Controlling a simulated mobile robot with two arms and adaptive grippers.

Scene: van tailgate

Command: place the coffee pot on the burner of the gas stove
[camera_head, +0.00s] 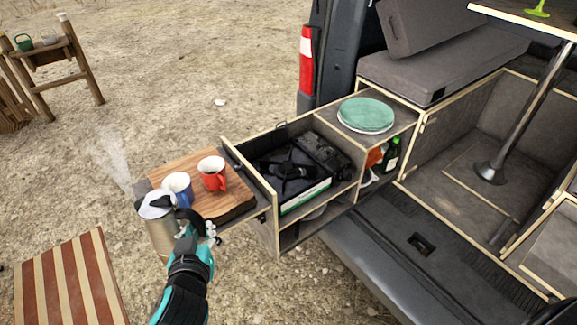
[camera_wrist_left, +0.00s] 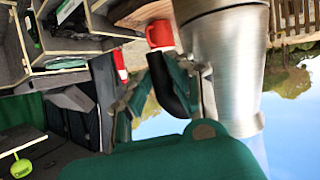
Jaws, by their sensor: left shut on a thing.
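The silver coffee pot (camera_head: 158,222) is in front of the wooden board at the left end of the drawer, with steam rising near it. My left gripper (camera_head: 197,228) is shut on the pot's dark handle. In the left wrist view the pot (camera_wrist_left: 228,65) fills the upper right, and its black handle (camera_wrist_left: 162,88) lies between the fingers of my left gripper (camera_wrist_left: 165,95). The black gas stove (camera_head: 300,172) sits in the pulled-out drawer, right of the board, with its burner (camera_head: 291,170) bare. My right gripper is not in view.
A blue mug (camera_head: 178,187) and a red mug (camera_head: 213,175) stand on the wooden board (camera_head: 232,203) between pot and stove. Wooden drawer walls (camera_head: 250,180) surround the stove. Green plates (camera_head: 366,114) sit on the cabinet behind. A striped surface (camera_head: 68,285) is at lower left.

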